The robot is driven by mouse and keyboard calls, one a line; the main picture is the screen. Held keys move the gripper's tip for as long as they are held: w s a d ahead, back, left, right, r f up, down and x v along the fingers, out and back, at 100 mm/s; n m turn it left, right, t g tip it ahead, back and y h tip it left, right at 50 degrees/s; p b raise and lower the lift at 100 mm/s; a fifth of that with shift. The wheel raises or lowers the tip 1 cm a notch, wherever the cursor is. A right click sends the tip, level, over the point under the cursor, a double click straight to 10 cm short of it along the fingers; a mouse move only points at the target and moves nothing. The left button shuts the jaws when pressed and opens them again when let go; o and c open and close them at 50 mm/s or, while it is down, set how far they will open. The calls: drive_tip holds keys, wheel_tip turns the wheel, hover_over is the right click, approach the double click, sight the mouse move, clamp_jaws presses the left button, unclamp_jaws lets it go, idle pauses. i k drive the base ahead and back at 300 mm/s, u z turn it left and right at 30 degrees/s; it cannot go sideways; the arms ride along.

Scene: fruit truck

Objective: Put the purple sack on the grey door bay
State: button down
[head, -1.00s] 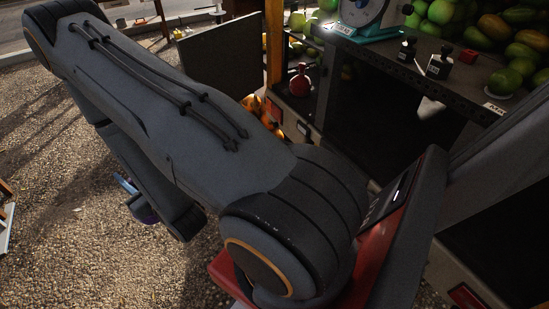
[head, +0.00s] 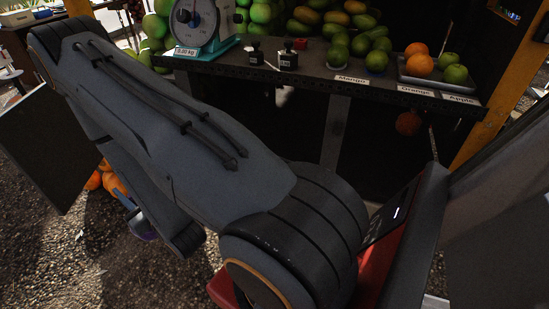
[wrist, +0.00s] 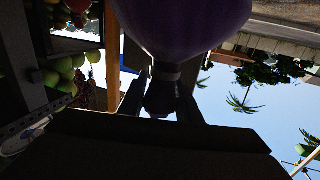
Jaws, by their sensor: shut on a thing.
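The purple sack (wrist: 185,25) hangs close in front of the wrist camera, with its tied neck between my fingers. My gripper (wrist: 162,92) is shut on that neck. In the head view only a small purple part of the sack (head: 143,226) shows below my arm, which hides the rest and most of the gripper. The sack is off the ground in the wrist view. A dark grey door-like panel (head: 45,145) stands at the left of the head view. The bay beside it is mostly hidden behind my arm.
A dark counter (head: 315,78) holds a teal scale (head: 197,28), two black weights and green fruit. A tray (head: 440,78) of oranges and apples stands at its right. Orange fruit (head: 105,180) lies near the panel. Gravel (head: 60,255) is open at lower left. An orange post (head: 490,120) rises right.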

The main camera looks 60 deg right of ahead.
sight(379, 177)
drive_tip(key=z, duration=0.85)
drive_tip(key=k, duration=0.9)
drive_tip(key=z, duration=1.15)
drive_tip(key=i, duration=0.5)
drive_tip(key=u, duration=0.05)
